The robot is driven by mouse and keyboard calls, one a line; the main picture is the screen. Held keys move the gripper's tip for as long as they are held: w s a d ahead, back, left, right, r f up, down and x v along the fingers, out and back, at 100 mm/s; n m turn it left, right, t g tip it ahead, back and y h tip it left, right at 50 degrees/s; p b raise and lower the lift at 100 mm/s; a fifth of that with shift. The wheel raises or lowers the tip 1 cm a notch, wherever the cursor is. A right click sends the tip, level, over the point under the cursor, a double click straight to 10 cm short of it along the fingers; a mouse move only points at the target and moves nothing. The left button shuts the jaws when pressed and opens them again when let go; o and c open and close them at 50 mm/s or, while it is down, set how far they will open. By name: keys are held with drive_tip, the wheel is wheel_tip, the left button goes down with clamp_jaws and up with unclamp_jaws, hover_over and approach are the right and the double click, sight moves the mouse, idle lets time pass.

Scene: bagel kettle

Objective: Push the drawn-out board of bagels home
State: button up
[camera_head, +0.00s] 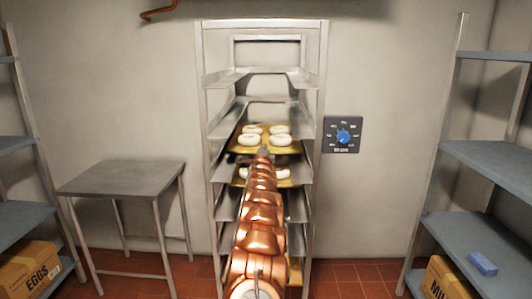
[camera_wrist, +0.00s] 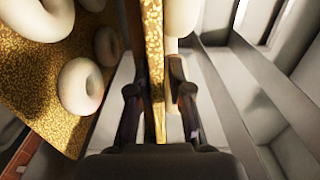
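The tall metal rack (camera_head: 322,100) holds a yellow board (camera_head: 237,149) with several pale bagels on it. A second board (camera_head: 291,184) with bagels sits one level lower, partly hidden by my arm. My gripper (camera_head: 263,152) is at the front edge of the upper board. In the wrist view, that board (camera_wrist: 155,60) shows edge-on between the two fingers of my gripper (camera_wrist: 158,92), one finger on each side. A gap shows between the edge and the right finger; contact on the left is unclear. The lower board (camera_wrist: 60,100) lies face-on at left with its bagels (camera_wrist: 80,85).
A bare steel table (camera_head: 125,178) stands left of the rack. A wall panel with a blue knob (camera_head: 343,136) is to its right. Shelving stands at both sides, with an egg box (camera_head: 32,270) at left and a blue block (camera_head: 482,264) at right.

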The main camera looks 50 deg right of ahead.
drive_tip(key=o, duration=0.4)
drive_tip(key=shift+f, duration=0.1)
drive_tip(key=shift+s+a+f+b, duration=0.15)
drive_tip(key=shift+s+a+b, duration=0.15)
drive_tip(key=shift+b, duration=0.1)
drive_tip(key=shift+s+a, duration=0.2)
drive_tip(key=shift+b+v, duration=0.9)
drive_tip(key=shift+v, duration=1.9)
